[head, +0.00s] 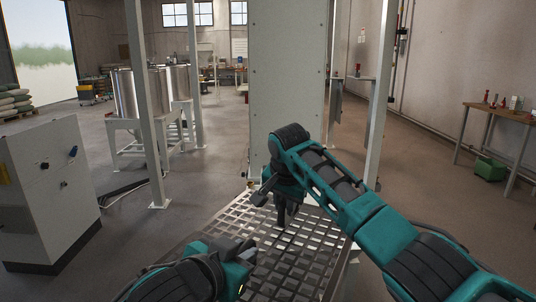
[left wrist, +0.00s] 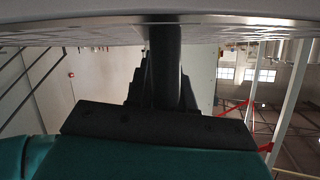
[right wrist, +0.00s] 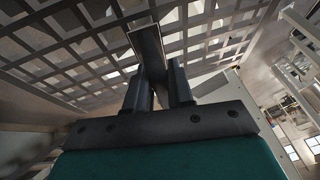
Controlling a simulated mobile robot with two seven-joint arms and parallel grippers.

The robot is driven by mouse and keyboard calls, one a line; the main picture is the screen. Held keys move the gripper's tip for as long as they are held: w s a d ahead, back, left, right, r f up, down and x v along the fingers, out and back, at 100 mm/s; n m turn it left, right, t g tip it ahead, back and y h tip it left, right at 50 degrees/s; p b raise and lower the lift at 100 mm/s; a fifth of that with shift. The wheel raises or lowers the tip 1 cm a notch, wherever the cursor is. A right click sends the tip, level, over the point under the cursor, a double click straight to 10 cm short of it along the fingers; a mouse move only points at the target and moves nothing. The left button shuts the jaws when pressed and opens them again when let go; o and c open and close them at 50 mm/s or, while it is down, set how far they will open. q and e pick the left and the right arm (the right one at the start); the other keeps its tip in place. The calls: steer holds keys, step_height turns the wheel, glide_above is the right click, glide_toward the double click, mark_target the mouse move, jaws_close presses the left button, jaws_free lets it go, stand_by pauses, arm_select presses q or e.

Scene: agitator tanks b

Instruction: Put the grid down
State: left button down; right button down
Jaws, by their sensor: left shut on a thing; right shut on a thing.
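The grid (head: 300,262), a grey metal lattice with square openings, spans the bottom middle of the head view, in front of me. My right gripper (head: 282,218) points down at its far part and is shut on it; in the right wrist view the fingers (right wrist: 160,80) clasp a flat upright piece beside the lattice (right wrist: 75,50). My left gripper (head: 248,252) is at its left side; in the left wrist view the fingers (left wrist: 163,70) reach the grid (left wrist: 90,38), seen nearly edge-on. The left fingertips are hidden. I cannot tell whether the grid rests on anything.
A pale column (head: 288,65) stands just beyond the grid, between white posts (head: 148,100). A grey control cabinet (head: 45,190) is at left, with steel tanks (head: 125,93) behind it. A workbench (head: 500,115) stands at right. Floor between is clear.

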mark_target(289, 235)
arm_select(q)
steer(key=shift+w, duration=0.1)
arm_select(e)
steer(key=shift+w+r, duration=0.15)
